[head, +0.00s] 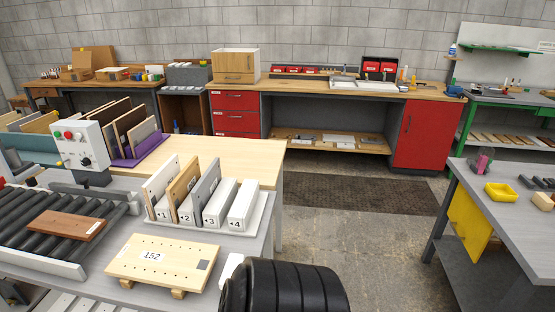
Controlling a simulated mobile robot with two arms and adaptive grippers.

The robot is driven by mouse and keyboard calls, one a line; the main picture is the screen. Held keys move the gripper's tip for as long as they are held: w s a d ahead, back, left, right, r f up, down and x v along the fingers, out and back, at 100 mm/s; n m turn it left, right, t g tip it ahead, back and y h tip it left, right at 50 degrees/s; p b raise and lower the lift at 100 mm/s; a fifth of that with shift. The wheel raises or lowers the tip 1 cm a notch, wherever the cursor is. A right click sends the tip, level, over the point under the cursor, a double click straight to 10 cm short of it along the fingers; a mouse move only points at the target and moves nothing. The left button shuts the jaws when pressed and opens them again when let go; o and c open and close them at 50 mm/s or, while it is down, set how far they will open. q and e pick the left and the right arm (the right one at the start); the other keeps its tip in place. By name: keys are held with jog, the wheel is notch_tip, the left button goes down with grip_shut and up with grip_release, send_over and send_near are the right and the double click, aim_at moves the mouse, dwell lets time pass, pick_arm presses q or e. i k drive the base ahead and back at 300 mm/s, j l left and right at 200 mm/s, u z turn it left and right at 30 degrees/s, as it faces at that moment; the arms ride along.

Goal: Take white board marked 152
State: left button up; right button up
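The board marked 152 (185,270) is pale cream with small holes, a white label and a grey square near its right end. In the head view it lies flat at the lower left on wooden blocks (178,293), above a grey table. Its top surface is unobstructed. Neither of my grippers can be made out in this view.
A white rack (236,229) numbered 1 to 4 stands just behind the board, holding several upright panels. A roller conveyor (28,236) with a brown board (68,225) is at left. A control box (84,146) stands behind. Open floor (370,245) lies to the right.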

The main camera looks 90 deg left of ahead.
aim_at(154, 190)
jog(key=i+j+u, duration=0.15)
jog(key=i+u, duration=0.2)
jog(key=u, duration=0.15)
jog(key=i+u, duration=0.45)
jog(key=i+l+u, duration=0.15)
jog(key=i+u, duration=0.15)
jog(key=u, duration=0.2)
jog(key=i+j+u, duration=0.15)
jog(key=u, duration=0.25)
jog(key=i+u, duration=0.3)
jog(key=u, duration=0.15)
jog(key=i+u, duration=0.2)
jog(key=u, duration=0.2)
jog(key=i+u, duration=0.25)
jog(key=u, duration=0.15)
jog(key=i+l+u, duration=0.2)
jog(key=u, duration=0.25)
jog(key=i+u, duration=0.2)
jog(key=u, duration=0.2)
jog(key=i+u, duration=0.15)
jog(key=u, duration=0.2)
jog(key=i+l+u, duration=0.15)
jog(key=u, duration=0.25)
jog(key=i+l+u, duration=0.2)
jog(key=u, duration=0.15)
jog(key=i, duration=0.4)
